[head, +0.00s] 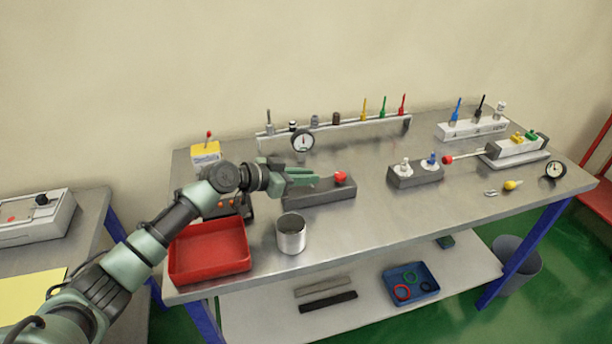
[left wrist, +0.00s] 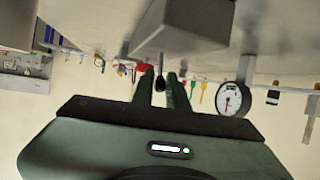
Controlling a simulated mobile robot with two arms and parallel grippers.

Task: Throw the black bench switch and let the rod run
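My left gripper (head: 314,177) is above a dark grey block (head: 322,195) at the middle of the bench. Its green fingers point right and stand slightly apart. In the left wrist view, which is upside down, a small black knob (left wrist: 160,83) shows between the fingers (left wrist: 161,88); I cannot tell whether they touch it. The grey block (left wrist: 180,28) is also there. A red ball (head: 340,177) sits at the block's right end. A rod with a red ball end (head: 449,159) sticks out left from a white-topped cylinder unit (head: 515,150). My right gripper is out of view.
A red tray (head: 211,252) and a metal cup (head: 291,234) stand in front of my left gripper. A gauge (head: 303,141) stands behind it. A block with white and blue knobs (head: 415,176) is to the right.

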